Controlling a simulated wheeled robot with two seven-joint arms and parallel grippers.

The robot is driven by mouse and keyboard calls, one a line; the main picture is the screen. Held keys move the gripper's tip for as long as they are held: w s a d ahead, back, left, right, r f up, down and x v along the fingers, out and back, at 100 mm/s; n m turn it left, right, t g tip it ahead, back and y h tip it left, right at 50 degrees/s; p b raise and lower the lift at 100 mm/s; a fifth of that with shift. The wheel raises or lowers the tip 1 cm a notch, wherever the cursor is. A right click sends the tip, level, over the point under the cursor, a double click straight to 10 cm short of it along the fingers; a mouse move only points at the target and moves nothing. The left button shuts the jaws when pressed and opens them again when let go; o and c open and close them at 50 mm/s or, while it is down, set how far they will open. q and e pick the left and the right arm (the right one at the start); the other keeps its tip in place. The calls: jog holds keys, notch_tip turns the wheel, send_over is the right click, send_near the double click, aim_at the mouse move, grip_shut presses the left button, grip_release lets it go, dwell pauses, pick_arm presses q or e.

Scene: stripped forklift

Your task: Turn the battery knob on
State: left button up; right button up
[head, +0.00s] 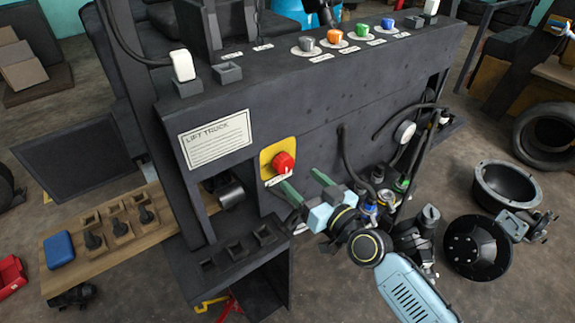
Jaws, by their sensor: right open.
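The battery knob (284,162) is a red round knob on a yellow plate (266,160), fixed to the front of the dark forklift panel. A small white label sits just below it, its text too small to read. My right gripper (303,182) has green fingers. It is open and empty, just below and to the right of the knob. One fingertip is close to the label; I cannot tell whether it touches. The fingers are not around the knob. My left gripper is not in view.
The forklift body (370,100) fills the middle, with a "LIFT TRUCK" plate (216,138) left of the knob. Coloured knobs line its top. Black cables (347,155) hang right of my gripper. A wooden board (165,207) with black levers lies at lower left.

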aim_at(287, 167)
jog(key=x, duration=0.6)
jog(key=shift+w+a, duration=0.2)
jog(key=shift+w, duration=0.1)
jog(key=c, duration=1)
